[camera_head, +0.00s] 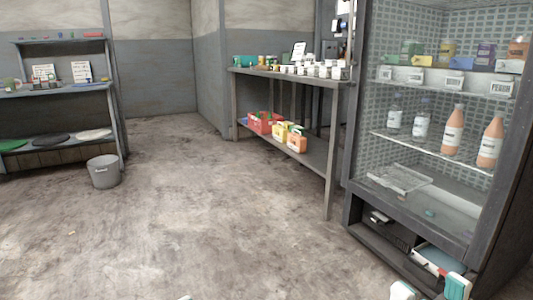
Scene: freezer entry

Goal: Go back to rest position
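My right gripper (432,289) shows at the bottom right edge, in front of the glass-fronted freezer (362,160). Its two white and teal fingertips stand apart with nothing visible between them. The rest of that arm is below the picture. Only a tiny pale tip (185,297), perhaps of my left gripper, shows at the bottom edge, too little to tell its state.
The freezer holds bottles (453,130) and boxes on shelves. Its lower bay holds a white, teal and red item (438,261). A long table (329,150) stands behind it. A shelf unit (60,93) and bucket (104,172) are left. Middle floor (200,210) is clear.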

